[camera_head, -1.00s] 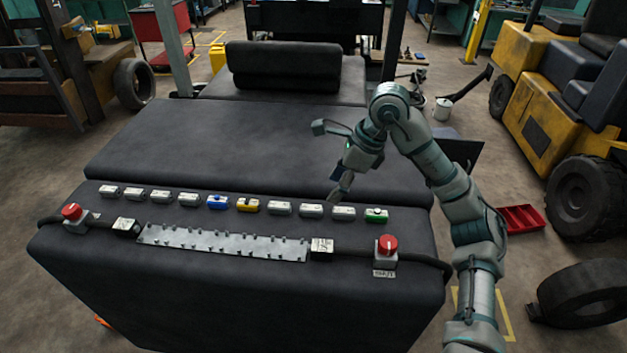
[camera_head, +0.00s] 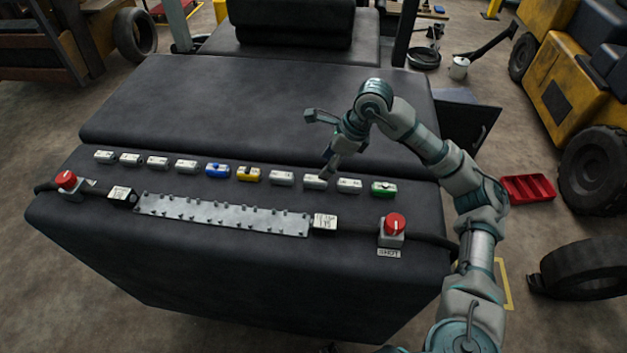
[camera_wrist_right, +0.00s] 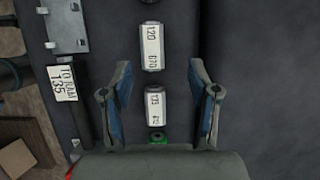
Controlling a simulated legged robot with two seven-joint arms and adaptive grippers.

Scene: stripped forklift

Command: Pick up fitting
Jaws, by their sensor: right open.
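A row of small block-shaped fittings lies across the black machine cover. Most are white, such as the white fitting (camera_head: 349,186) beside the green fitting (camera_head: 383,189) at the right end; a blue fitting (camera_head: 218,170) and a yellow fitting (camera_head: 248,174) sit mid-row. My right gripper (camera_head: 319,141) is open above the right part of the row. In the wrist view its spread fingers (camera_wrist_right: 158,102) frame a white fitting labelled 135 (camera_wrist_right: 156,107), untouched as far as shown. A white fitting labelled 120 (camera_wrist_right: 151,47) lies beyond it. The green one (camera_wrist_right: 157,138) is partly hidden. My left gripper is out of view.
A toothed metal strip (camera_head: 220,214) lies in front of the row, with a label block "TO RAM 135" (camera_wrist_right: 62,82) at its right end. Red knobs stand at left (camera_head: 66,180) and right (camera_head: 394,223). The cover (camera_head: 260,100) behind the row is clear.

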